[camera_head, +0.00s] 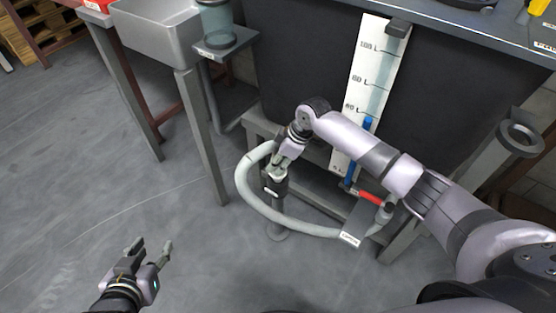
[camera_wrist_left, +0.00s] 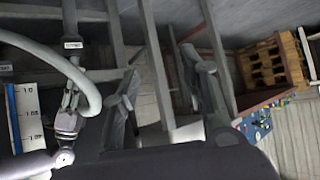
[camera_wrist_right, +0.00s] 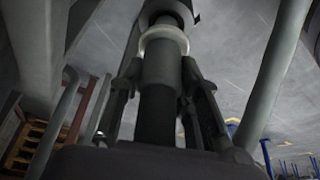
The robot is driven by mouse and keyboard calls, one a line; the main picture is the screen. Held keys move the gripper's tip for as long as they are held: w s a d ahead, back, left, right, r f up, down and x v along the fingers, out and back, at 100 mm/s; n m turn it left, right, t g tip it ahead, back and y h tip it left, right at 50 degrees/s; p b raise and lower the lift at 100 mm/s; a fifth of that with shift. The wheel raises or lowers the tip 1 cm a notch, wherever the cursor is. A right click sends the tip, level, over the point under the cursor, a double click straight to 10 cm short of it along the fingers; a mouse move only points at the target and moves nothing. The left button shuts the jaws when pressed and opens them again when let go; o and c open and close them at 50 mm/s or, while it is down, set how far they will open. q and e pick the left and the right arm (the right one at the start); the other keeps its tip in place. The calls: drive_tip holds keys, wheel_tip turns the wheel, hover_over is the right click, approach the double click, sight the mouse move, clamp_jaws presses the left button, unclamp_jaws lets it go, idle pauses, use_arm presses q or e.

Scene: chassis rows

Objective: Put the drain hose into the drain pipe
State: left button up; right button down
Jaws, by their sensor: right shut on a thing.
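The grey drain hose (camera_head: 244,187) curves from my right gripper round to a small valve block at the lower right. It also shows in the left wrist view (camera_wrist_left: 58,62). My right gripper (camera_head: 280,164) is shut on its dark end piece (camera_wrist_right: 158,105), directly over the upright drain pipe (camera_head: 277,189). A pale ring (camera_wrist_right: 164,38) shows at the pipe's top in the right wrist view, lined up with the end piece. I cannot tell how deep the end sits in the pipe. My left gripper (camera_head: 148,256) is open and empty, low at the left, away from the hose.
A red-handled valve (camera_head: 370,198) and a white level gauge (camera_head: 369,85) stand right of the pipe. A metal sink (camera_head: 158,32) and its legs are at the upper left. The floor (camera_head: 90,180) at the left is clear.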

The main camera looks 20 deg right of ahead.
drive_tip(key=shift+f+b, duration=0.35)
drive_tip(key=shift+f, duration=0.5)
drive_tip(key=shift+f+b, duration=0.4)
drive_tip(key=shift+f, duration=0.5)
drive_tip(key=c, duration=1.1)
unclamp_jaws()
use_arm(q)
drive_tip(key=w+d+r+t+h, duration=0.1)
drive_tip(key=w+d+r+t, duration=0.1)
drive_tip(key=w+r+t, duration=0.1)
wheel_tip(320, 180, up, 2)
drive_tip(key=shift+w+r+t, duration=0.25)
drive_tip(key=shift+w+t, duration=0.15)
drive_tip(key=shift+w, duration=0.15)
use_arm(e)
drive_tip(key=shift+v, duration=4.05)
use_arm(q)
drive_tip(key=shift+a, duration=0.1)
